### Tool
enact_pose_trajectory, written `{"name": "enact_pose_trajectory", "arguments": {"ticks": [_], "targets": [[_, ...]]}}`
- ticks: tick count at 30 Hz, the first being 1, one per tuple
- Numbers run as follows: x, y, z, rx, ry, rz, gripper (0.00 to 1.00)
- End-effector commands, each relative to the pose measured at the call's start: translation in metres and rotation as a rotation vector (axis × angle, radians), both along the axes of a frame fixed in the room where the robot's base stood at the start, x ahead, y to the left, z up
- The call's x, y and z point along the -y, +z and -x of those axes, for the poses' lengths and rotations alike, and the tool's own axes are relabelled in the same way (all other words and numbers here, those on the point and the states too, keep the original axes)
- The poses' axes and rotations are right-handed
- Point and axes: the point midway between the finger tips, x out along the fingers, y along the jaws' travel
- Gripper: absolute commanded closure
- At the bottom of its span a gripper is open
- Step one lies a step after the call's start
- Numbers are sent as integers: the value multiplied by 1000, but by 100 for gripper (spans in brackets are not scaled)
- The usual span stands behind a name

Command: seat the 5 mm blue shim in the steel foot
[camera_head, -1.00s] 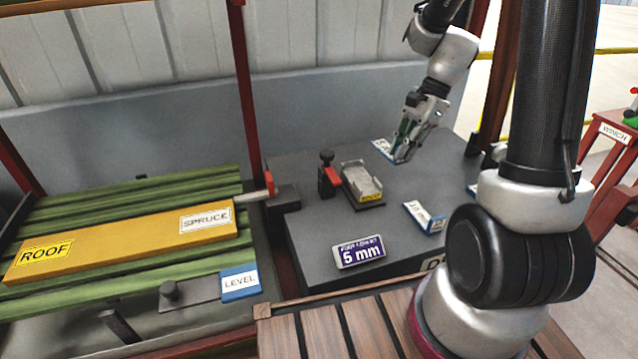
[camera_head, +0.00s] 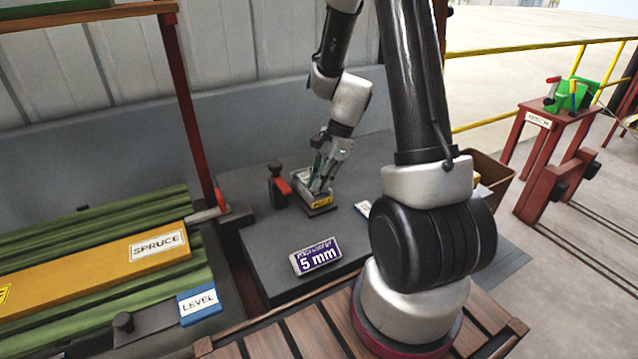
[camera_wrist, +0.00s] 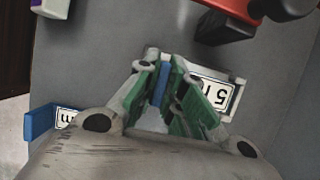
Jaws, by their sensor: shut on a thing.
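The steel foot (camera_head: 318,206), a small metal tray with a yellow label, stands on the dark bench. My gripper (camera_head: 322,182) is at the foot. In the wrist view, my green-padded gripper (camera_wrist: 168,98) is shut on the upright blue tab of the 5 mm shim (camera_wrist: 163,82). The shim's white plate, marked "5 m" as far as it shows, lies to the right of the fingers. A pale metal edge of the foot (camera_wrist: 238,92) shows beside the plate. The fingers hide part of both, and I cannot tell whether the shim rests on the foot's floor.
A red-handled clamp (camera_head: 280,186) stands just left of the foot. A purple "5 mm" sign (camera_head: 317,257) stands at the bench front. Another blue shim (camera_wrist: 42,121) lies nearby on the bench. The spruce board (camera_head: 120,255) is left; a brown bin (camera_head: 490,172) is right.

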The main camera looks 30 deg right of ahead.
Motion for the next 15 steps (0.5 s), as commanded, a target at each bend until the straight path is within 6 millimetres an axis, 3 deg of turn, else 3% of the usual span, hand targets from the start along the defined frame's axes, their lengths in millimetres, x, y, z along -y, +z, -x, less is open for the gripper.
{"name": "enact_pose_trajectory", "arguments": {"ticks": [11,12,15], "targets": [[0,-8,0,0,0,0,100],[0,-8,0,0,0,0,86],[0,-8,0,0,0,0,68]]}}
